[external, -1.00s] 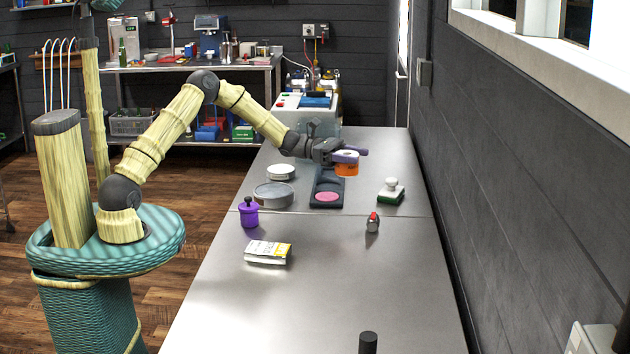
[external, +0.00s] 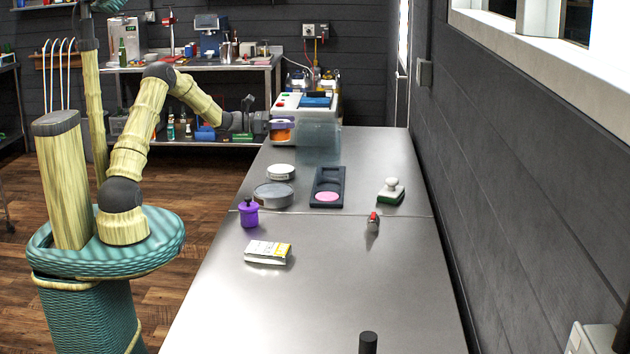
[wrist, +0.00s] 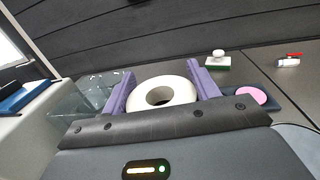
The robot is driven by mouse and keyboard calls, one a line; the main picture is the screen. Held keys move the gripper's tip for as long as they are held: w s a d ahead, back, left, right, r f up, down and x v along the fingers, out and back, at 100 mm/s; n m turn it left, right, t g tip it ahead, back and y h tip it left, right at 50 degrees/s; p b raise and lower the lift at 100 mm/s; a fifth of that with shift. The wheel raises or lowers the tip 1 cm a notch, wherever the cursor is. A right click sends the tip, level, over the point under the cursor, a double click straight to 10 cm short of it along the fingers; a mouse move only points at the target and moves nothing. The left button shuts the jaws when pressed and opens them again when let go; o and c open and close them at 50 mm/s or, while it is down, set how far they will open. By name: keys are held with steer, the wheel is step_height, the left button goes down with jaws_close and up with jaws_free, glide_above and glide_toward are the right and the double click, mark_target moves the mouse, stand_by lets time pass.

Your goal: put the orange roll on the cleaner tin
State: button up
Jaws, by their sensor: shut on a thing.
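My gripper (external: 281,124) is shut on the orange roll (external: 281,135) and holds it in the air near the front of the white machine. In the wrist view the roll (wrist: 163,95) shows its pale ring-shaped face between my two purple fingers. Two flat round tins stand on the bench nearer the camera: a small white-topped one (external: 281,172) and a wider grey one (external: 273,196). I cannot tell from the pictures which is the cleaner tin. Both are apart from my gripper, and neither shows clearly in the wrist view.
A clear box (external: 318,145) stands just right of the roll, before the white machine (external: 290,104). A black tray (external: 329,175) holds a pink disc (external: 327,197). A purple pot (external: 249,212), a packet (external: 267,253), a brush (external: 391,192) and a red-topped item (external: 373,224) stand nearer. The bench's right side is mostly clear.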

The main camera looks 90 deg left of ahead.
mark_target(286, 140)
steer(key=shift+f, duration=3.15)
steer(key=shift+f+p, duration=0.4)
steer(key=shift+f, duration=1.45)
steer(key=shift+f, duration=0.2)
steer(key=o, duration=1)
steer(key=shift+o, duration=0.2)
steer(key=shift+r, duration=0.1)
